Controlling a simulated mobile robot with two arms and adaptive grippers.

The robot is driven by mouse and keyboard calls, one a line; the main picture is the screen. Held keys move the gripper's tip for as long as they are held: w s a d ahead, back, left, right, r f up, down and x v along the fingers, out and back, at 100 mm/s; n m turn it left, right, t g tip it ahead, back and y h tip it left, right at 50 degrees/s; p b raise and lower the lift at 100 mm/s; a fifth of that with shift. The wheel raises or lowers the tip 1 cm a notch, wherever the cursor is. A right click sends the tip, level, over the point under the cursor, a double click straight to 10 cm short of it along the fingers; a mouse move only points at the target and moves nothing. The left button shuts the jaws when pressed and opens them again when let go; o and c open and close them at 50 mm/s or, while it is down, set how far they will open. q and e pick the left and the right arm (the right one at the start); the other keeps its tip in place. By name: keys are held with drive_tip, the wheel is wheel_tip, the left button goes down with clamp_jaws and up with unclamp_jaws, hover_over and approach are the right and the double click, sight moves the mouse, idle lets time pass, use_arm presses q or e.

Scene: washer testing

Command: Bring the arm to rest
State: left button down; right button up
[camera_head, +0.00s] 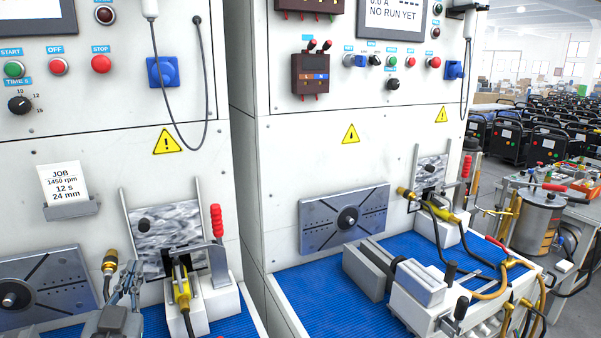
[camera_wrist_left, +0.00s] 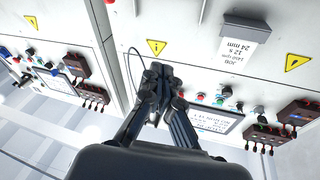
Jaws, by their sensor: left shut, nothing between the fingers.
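My left gripper (camera_head: 131,268) shows at the bottom left of the head view, in front of the left washer test machine (camera_head: 85,165). Its fingers point up and are shut with nothing between them. The left wrist view also shows the left gripper (camera_wrist_left: 164,78), its dark fingers close together, with the machine panels behind them upside down. My right gripper is in neither view.
Beside my left gripper stands a clamp with a red handle (camera_head: 217,222) and a yellow-ended hose (camera_head: 182,288). A slotted round-hubbed plate (camera_head: 42,285) is to its left. The right machine (camera_head: 350,160) has a blue ribbed bed (camera_head: 310,300) with a grey vise (camera_head: 372,270).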

use_arm(q)
drive_tip(key=s+f+n+g, duration=0.1)
drive_tip(key=s+f+g, duration=0.15)
drive_tip(key=f, duration=0.45)
drive_tip(key=s+f+g, duration=0.2)
drive_tip(key=f+g, duration=0.1)
drive_tip(key=f, duration=0.3)
drive_tip(key=s+d+f+m+g+h, duration=0.15)
drive_tip(key=s+d+f+g, duration=0.35)
drive_tip(key=s+f, duration=0.5)
drive_tip(key=s+d+f+g+h, duration=0.2)
drive_tip(key=s+d+f+g, duration=0.3)
drive_tip(key=s+f, duration=0.6)
wheel_tip(320, 180, down, 23)
drive_tip(key=s+g, duration=0.2)
drive_tip(key=s, duration=0.1)
drive_tip(key=s+a+f, duration=0.2)
drive_tip(key=s+f, duration=0.6)
drive_tip(key=s+a+f+g, duration=0.1)
drive_tip(key=s+f, duration=0.8)
drive_tip(key=shift+a+f+m, duration=0.2)
drive_tip(key=shift+a+m, duration=0.2)
drive_tip(key=shift+m, duration=0.05)
drive_tip(key=shift+s+g, duration=0.15)
drive_tip(key=shift+g, duration=0.1)
